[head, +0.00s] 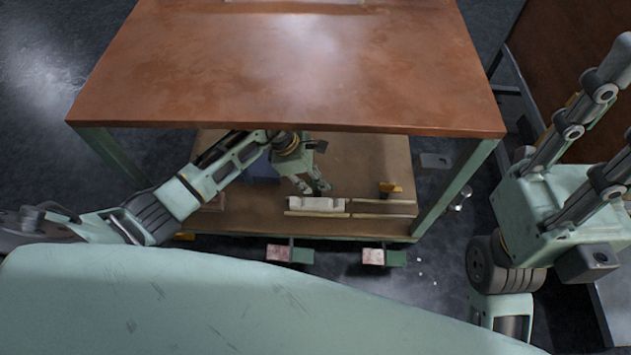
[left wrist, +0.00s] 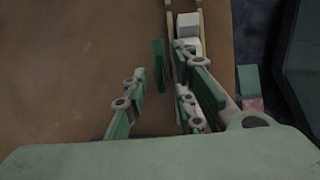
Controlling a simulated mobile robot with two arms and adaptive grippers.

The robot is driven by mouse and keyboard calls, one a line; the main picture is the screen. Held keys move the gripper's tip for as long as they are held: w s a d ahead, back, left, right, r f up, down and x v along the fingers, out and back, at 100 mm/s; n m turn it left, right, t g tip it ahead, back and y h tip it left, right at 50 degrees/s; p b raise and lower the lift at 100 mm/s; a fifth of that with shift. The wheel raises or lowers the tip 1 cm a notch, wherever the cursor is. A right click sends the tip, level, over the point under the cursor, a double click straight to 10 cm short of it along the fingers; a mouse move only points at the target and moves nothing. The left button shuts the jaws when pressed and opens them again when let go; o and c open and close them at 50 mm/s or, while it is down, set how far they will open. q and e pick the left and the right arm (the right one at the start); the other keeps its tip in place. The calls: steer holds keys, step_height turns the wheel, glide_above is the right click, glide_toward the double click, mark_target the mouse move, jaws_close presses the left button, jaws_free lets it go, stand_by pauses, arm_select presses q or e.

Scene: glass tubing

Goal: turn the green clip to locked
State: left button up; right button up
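My left gripper (head: 315,189) reaches under the red-brown tabletop, above the lower shelf, close to a pale block (head: 317,204). In the left wrist view my left gripper (left wrist: 168,70) has its fingers apart with nothing clamped between them. A narrow dark green upright piece (left wrist: 158,66) shows beyond and between the fingers, beside the rail of pale blocks (left wrist: 187,24). It may be the green clip, but its lock position cannot be told. In the head view I cannot make out the clip. My right gripper (head: 607,105) is at the right edge, its fingers spread and empty.
The tabletop (head: 290,70) overhangs the brown shelf (head: 350,155), and green legs (head: 465,185) stand at its sides. Green blocks with pinkish faces (head: 278,253) (head: 373,256) stick out at the shelf's near edge.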

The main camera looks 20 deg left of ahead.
arm_select(q)
steer(key=shift+d+f, duration=0.2)
steer(key=shift+f, duration=0.2)
steer(key=shift+c, duration=0.4)
jaws_close()
